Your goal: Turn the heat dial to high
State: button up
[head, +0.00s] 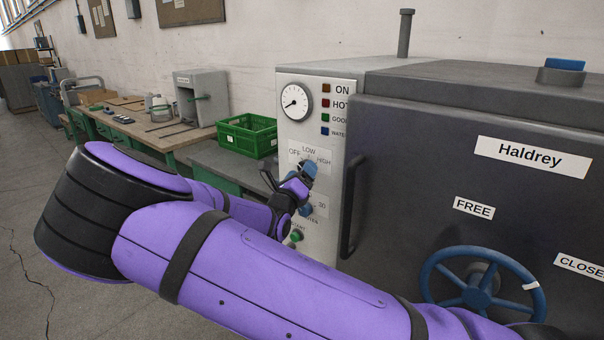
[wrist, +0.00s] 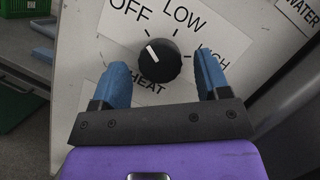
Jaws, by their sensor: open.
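The heat dial (wrist: 162,62) is a round black knob with a white pointer line on a white panel. In the wrist view its pointer points up-left, toward the OFF label (wrist: 130,10). LOW (wrist: 182,17) is above the knob and HIGH (wrist: 212,57) is to its right, partly covered by a finger. My gripper (wrist: 163,66) is open, with one blue finger on each side of the knob and a visible gap to each. In the head view my gripper (head: 302,187) is at the control panel (head: 319,120) and hides the knob.
A gauge (head: 294,101) and indicator lights are above the dial, and a green button (head: 296,236) is below. A door handle (head: 351,205) stands out close to the right, with a blue handwheel (head: 483,283) beyond. A green crate (head: 247,135) sits on a bench to the left.

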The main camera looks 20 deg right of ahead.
jog(key=shift+w+d+r, duration=0.1)
jog(key=shift+w+d, duration=0.05)
jog(key=c, duration=0.9)
jog(key=shift+m, duration=0.3)
jog(key=shift+w+a+r+m+g+h, duration=0.15)
jog(key=shift+m+g+h, duration=0.5)
jog(key=shift+m+g, duration=3)
jog(key=shift+w+a+m+g+h, duration=0.15)
jog(key=shift+m+g+h, duration=0.35)
jog(key=shift+m, duration=6.25)
jog(key=shift+w+a+r+m+g+h, duration=0.15)
jog(key=shift+m+g+h, duration=1.2)
jog(key=shift+m, duration=3.85)
jog(key=shift+f+g+y, duration=0.1)
jog(key=shift+g+y, duration=0.5)
jog(key=shift+g, duration=0.1)
